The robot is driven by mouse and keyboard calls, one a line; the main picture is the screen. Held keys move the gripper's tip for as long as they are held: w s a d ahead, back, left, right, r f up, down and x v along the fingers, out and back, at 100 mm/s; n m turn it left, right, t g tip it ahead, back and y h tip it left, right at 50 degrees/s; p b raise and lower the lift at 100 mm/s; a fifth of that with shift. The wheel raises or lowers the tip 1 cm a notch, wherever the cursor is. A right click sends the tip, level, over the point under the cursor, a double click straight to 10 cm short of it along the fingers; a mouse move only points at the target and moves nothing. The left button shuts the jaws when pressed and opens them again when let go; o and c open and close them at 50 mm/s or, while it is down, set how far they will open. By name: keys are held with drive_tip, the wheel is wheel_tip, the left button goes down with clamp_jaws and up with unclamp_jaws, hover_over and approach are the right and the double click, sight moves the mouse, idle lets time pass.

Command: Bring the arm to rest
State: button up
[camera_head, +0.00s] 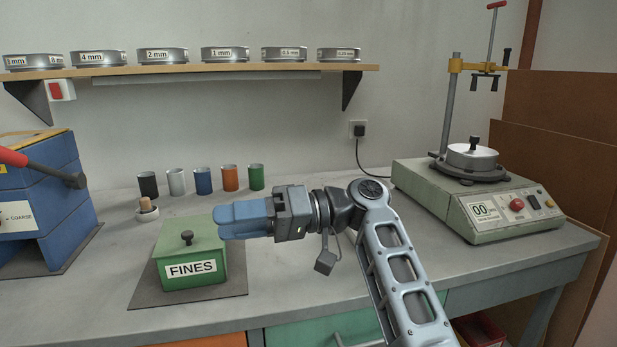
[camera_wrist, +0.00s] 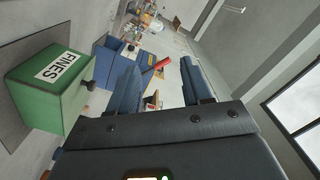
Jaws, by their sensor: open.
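My gripper (camera_head: 226,220) has blue fingers and points left, held above the bench beside the green FINES box (camera_head: 188,272). In the wrist view my gripper (camera_wrist: 160,85) shows its two blue fingers spread apart with nothing between them. The FINES box (camera_wrist: 50,92) shows at the left of the wrist view, outside the fingers. In the head view the fingertips overlap the box's right upper side; I cannot tell whether they touch it. My arm (camera_head: 398,265) reaches up from the lower right and bends at the elbow.
The concrete bench (camera_head: 330,285) is clear around my arm. A sieve shaker (camera_head: 475,195) stands right; a blue COARSE unit with a red lever (camera_head: 50,235) stands left. Several coloured cups (camera_head: 203,181) and a small brush-like item (camera_head: 147,210) stand behind. A shelf (camera_head: 215,69) holds several sieves.

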drive_tip(key=s+d+f+m+t+h, duration=0.1)
drive_tip(key=s+d+f+m+t, duration=0.2)
drive_tip(key=f, duration=0.6)
drive_tip(key=s+d+f+m+t+h, duration=0.2)
drive_tip(key=d+f+m+t, duration=0.15)
drive_tip(key=f, duration=0.65)
drive_tip(key=s+d+f+m+t+h, duration=0.1)
drive_tip(key=s+d+f+m+t, duration=0.2)
drive_tip(key=f, duration=0.6)
drive_tip(key=s+d+f+m+t+h, duration=0.3)
drive_tip(key=s+d+f+t+h, duration=0.5)
drive_tip(key=s+d, duration=0.5)
drive_tip(key=s+d+r+g+h, duration=0.15)
drive_tip(key=s+d, duration=0.25)
drive_tip(key=s, duration=0.6)
drive_tip(key=s+d+r+n+t+h, duration=0.1)
drive_tip(key=s+d+r+t+h, duration=0.15)
drive_tip(key=s+r, duration=0.5)
drive_tip(key=s+d+r+n+t+h, duration=0.1)
drive_tip(key=s+d+r, duration=0.2)
drive_tip(key=s+r, duration=0.5)
wheel_tip(320, 180, down, 9)
drive_tip(key=b, duration=1)
wheel_tip(320, 180, up, 17)
drive_tip(key=p, duration=1.6)
drive_tip(key=shift+w+p, duration=0.4)
drive_tip(key=shift+w, duration=0.05)
